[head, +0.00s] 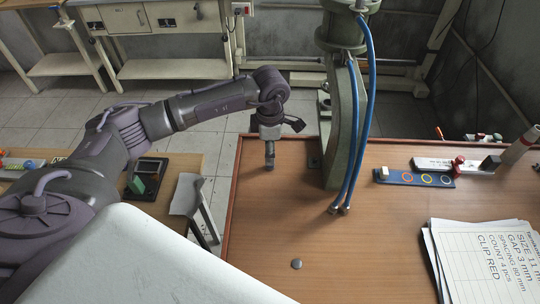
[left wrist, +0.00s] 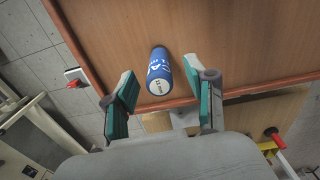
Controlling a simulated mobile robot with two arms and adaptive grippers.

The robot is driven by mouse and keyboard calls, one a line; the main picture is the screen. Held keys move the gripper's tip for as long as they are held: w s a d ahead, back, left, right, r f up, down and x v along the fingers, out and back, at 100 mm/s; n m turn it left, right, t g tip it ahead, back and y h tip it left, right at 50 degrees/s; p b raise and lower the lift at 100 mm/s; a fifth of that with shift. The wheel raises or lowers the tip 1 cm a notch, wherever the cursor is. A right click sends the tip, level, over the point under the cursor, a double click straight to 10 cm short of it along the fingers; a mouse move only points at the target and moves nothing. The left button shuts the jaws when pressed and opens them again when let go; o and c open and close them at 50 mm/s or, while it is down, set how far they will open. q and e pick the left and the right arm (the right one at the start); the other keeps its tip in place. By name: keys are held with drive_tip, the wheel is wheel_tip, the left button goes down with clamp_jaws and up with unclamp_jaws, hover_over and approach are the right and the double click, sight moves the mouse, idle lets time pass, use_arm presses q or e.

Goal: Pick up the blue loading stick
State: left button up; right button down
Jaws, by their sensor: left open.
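The blue loading stick (left wrist: 160,78) shows in the left wrist view as a short blue cylinder with white markings and a pale end facing the camera. It is over the brown tabletop near its edge. My left gripper (left wrist: 159,68) is open, with one teal-padded finger on each side of the stick and visible gaps between. In the head view my left gripper (head: 272,125) hangs over the left part of the table. A small greyish cylinder (head: 270,155) shows just below it; I cannot tell there whether it is the stick. My right gripper is not in view.
A green press column (head: 338,130) with two blue hoses (head: 366,110) stands right of my left gripper. A blue strip with coloured rings (head: 415,178) and printed sheets (head: 490,260) lie further right. A grey disc (head: 296,264) lies on the otherwise clear front tabletop (head: 350,260).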

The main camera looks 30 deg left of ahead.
use_arm(q)
drive_tip(key=shift+w+f, duration=0.1)
drive_tip(key=shift+f, duration=0.2)
clamp_jaws()
drive_tip(key=shift+r, duration=0.15)
drive_tip(key=shift+r+b, duration=0.3)
wheel_tip(320, 180, up, 9)
drive_tip(key=b, duration=0.2)
drive_tip(key=shift+f+b, duration=0.2)
drive_tip(key=shift+b, duration=0.2)
drive_tip(key=shift+r, duration=0.35)
